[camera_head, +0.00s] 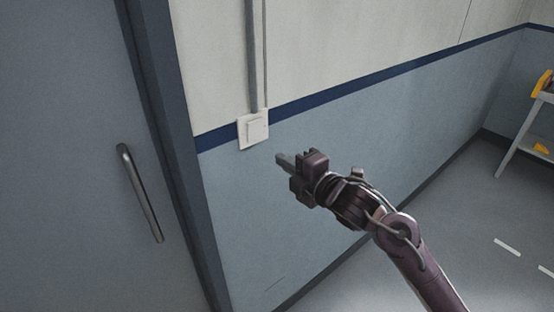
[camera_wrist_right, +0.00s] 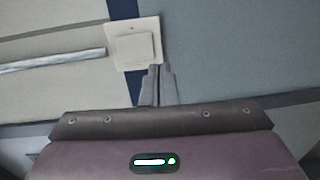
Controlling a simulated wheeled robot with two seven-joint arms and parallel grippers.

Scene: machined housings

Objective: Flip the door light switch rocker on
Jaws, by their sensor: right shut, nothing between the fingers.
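The light switch (camera_head: 253,129) is a white square plate with a raised rocker, on the wall just right of the door frame, at the dark blue stripe. In the right wrist view the switch plate (camera_wrist_right: 134,43) is at the upper middle, with its rocker facing me. My right gripper (camera_head: 281,159) is shut and empty, just right of and below the switch in the head view. In the wrist view its fingertips (camera_wrist_right: 156,72) overlap the plate's lower edge; I cannot tell whether they touch it. The rocker's on or off state is not clear. My left gripper is not in view.
A grey door (camera_head: 70,160) with a metal bar handle (camera_head: 141,195) stands at the left, beside its dark frame. A grey conduit (camera_head: 253,55) runs up from the switch. A shelf or cart (camera_head: 524,138) with yellow items stands far right. The floor between is clear.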

